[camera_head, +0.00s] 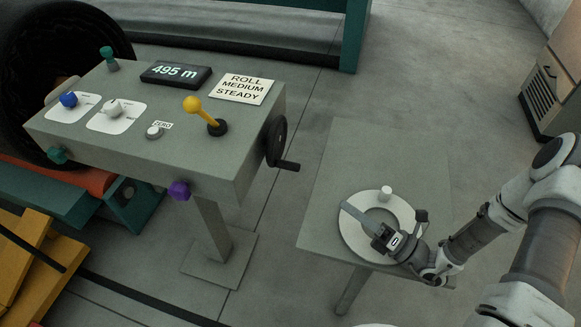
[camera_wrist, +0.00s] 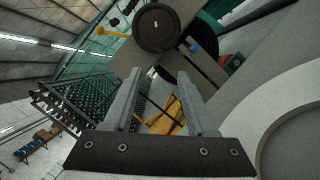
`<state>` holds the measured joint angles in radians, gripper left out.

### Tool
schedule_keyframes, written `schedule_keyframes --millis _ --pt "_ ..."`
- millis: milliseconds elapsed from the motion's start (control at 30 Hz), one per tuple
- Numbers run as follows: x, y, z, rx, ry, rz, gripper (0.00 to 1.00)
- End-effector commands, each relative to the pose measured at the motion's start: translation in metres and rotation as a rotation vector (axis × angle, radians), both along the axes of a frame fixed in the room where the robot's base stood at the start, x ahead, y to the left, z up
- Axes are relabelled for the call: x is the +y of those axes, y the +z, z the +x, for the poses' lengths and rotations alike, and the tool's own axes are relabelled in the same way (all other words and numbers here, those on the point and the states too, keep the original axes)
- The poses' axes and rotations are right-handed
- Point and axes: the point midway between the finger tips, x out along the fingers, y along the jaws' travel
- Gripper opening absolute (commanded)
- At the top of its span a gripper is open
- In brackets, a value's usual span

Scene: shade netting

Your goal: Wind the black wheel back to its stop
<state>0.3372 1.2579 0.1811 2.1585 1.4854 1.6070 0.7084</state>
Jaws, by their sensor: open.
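The black wheel (camera_head: 277,142) is mounted upright on the right side of the grey console, and its crank handle (camera_head: 288,166) sticks out to the right at its lower edge. In the wrist view the black wheel (camera_wrist: 157,27) shows as a dark disc beyond the fingertips, near the top. My gripper (camera_head: 366,219) is above the small side table, to the right of and apart from the wheel. In the wrist view my gripper (camera_wrist: 160,73) has its two fingers spread with nothing between them.
The grey console (camera_head: 130,150) carries a display reading 495 m (camera_head: 175,73), a yellow lever (camera_head: 200,110), a purple knob (camera_head: 179,190) and a label reading ROLL MEDIUM STEADY (camera_head: 244,88). A side table (camera_head: 330,170) bears a white ring (camera_head: 352,240). Floor lies between console and table.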

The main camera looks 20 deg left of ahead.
Motion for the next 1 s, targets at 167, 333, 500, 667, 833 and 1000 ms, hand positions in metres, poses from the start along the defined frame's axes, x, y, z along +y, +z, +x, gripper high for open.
schedule_keyframes --millis 167,333,500,667,833,1000 --pt "0.016 0.002 0.004 0.005 -0.002 0.003 0.57" --pt "0.049 0.010 0.010 0.002 0.002 0.004 0.57" --pt "0.085 0.019 0.017 0.002 0.002 0.003 0.57" --pt "0.118 0.027 0.024 0.001 0.002 0.003 0.57" --pt "0.145 0.033 0.030 0.003 0.000 0.002 0.57" --pt "0.161 0.038 0.034 0.002 -0.001 0.002 0.57"
